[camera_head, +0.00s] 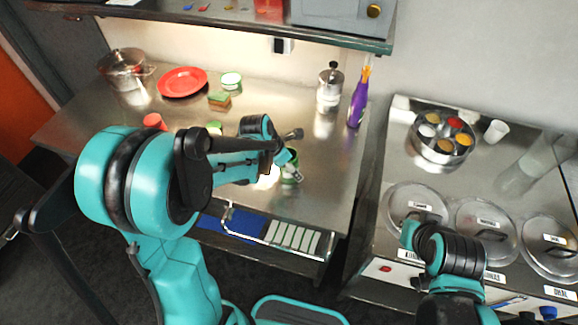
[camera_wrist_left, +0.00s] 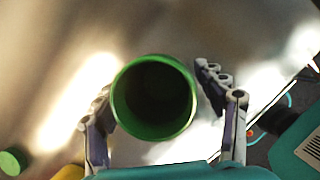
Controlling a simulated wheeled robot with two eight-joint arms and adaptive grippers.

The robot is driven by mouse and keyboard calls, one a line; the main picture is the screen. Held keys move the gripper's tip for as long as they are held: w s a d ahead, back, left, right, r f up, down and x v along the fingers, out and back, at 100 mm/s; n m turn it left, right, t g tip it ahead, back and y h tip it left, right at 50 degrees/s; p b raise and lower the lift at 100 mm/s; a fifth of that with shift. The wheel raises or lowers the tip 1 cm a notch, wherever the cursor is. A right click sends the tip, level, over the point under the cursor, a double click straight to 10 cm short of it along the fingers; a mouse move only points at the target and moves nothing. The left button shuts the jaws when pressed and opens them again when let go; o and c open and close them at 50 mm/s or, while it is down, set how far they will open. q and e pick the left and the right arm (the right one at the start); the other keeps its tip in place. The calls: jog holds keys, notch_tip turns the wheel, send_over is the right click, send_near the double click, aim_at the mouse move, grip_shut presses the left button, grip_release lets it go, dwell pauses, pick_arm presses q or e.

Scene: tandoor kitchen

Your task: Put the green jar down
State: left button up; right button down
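The green jar (camera_wrist_left: 154,128) is open at the top, and its dark inside faces the camera in the left wrist view. In the head view the green jar (camera_head: 289,175) is partly hidden by the left gripper (camera_head: 292,160) over the front right of the steel counter (camera_head: 325,140). The jar seems to be held above the counter; its base is not clear. My right arm shows at the lower right, but its fingertips cannot be made out.
A green lid-like disc (camera_head: 214,127) and a red item (camera_head: 153,121) are left of the gripper. A sponge (camera_head: 219,100), red plate (camera_head: 182,82), steel canister (camera_head: 329,90) and purple bottle (camera_head: 357,103) stand behind.

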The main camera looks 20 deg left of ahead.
pick_arm(q)
jog(key=shift+r, duration=0.25)
jog(key=p+v, duration=0.4)
jog(key=v, duration=0.7)
jog(key=s+r+m+t+y, duration=0.1)
jog(key=s+m, duration=0.6)
jog(key=m, duration=0.7)
jog(key=s+r+m+t+y, duration=0.1)
jog(key=s+r+m, duration=0.3)
jog(key=m, duration=1)
jog(key=s+t, duration=0.1)
jog(key=s, duration=0.2)
jog(key=shift+t+y, duration=0.4)
jog(key=shift+a, duration=0.1)
notch_tip(320, 180, down, 7)
jog(key=b, duration=0.6)
jog(key=shift+b, duration=0.4)
